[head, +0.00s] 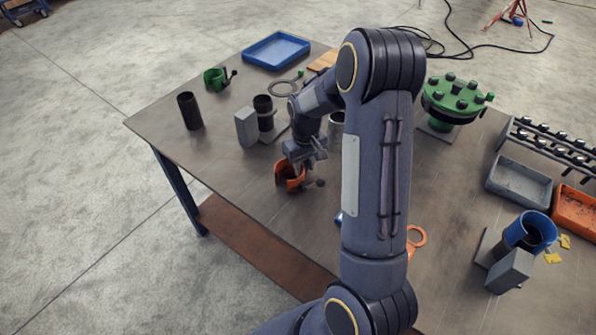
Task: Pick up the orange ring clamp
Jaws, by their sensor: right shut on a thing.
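The orange ring clamp (283,180) is an open orange ring with a dark bolt and knob at its right side. It is near the front left part of the table, close to the front edge. My right gripper (301,164) reaches down to it from above and is shut on its rim. I cannot tell whether the clamp touches the table. My right arm crosses the middle of the view and hides part of the table. My left gripper is not in view.
A grey block with a dark pipe (263,112) stands just behind the clamp. A black cylinder (189,111), a green ring clamp (214,79) and a blue tray (276,51) are farther left and back. A green flange (453,98) and a blue ring in a block (536,229) are at right.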

